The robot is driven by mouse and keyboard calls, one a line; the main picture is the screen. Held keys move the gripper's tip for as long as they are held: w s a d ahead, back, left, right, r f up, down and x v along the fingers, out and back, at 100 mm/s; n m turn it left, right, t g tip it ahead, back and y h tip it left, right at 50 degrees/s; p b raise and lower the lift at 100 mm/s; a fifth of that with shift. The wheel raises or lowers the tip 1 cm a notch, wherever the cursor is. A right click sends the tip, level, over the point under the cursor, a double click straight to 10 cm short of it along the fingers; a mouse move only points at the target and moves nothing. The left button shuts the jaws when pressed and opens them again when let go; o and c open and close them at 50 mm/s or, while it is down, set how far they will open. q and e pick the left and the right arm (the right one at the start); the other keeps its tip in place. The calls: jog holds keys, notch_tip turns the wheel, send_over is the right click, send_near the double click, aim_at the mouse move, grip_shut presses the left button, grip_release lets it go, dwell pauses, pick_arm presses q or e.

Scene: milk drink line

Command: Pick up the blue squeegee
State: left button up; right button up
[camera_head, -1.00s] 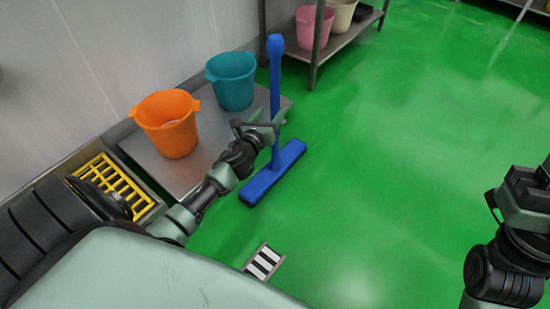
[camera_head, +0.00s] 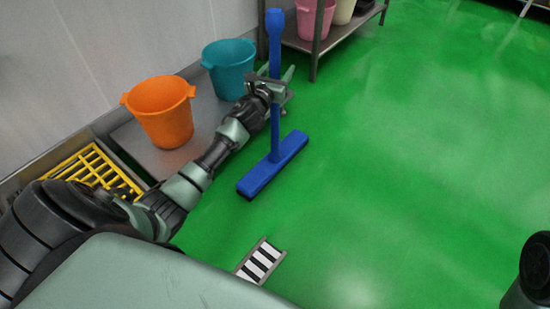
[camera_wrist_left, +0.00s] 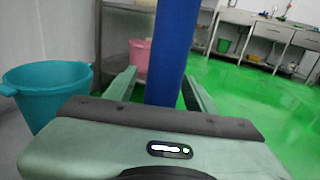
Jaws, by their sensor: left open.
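The blue squeegee (camera_head: 274,130) stands upright on the green floor, its wide head down and its handle rising past the steel platform. My left gripper (camera_head: 286,84) is at the upper part of the handle, below its thicker top end. In the left wrist view the handle (camera_wrist_left: 173,45) rises between the two open fingers (camera_wrist_left: 160,86), with a finger on each side. The fingers do not look closed on it. My right gripper is out of view; only a dark part of my right arm shows at the right edge.
An orange bucket (camera_head: 161,113) and a teal bucket (camera_head: 229,66) stand on the low steel platform (camera_head: 205,115) left of the squeegee. A steel rack (camera_head: 345,30) with a pink bucket (camera_head: 313,17) stands behind. The floor to the right is clear.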

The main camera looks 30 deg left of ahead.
pick_arm(q)
grip_shut()
dwell(1.4)
jog(key=shift+r, duration=0.15)
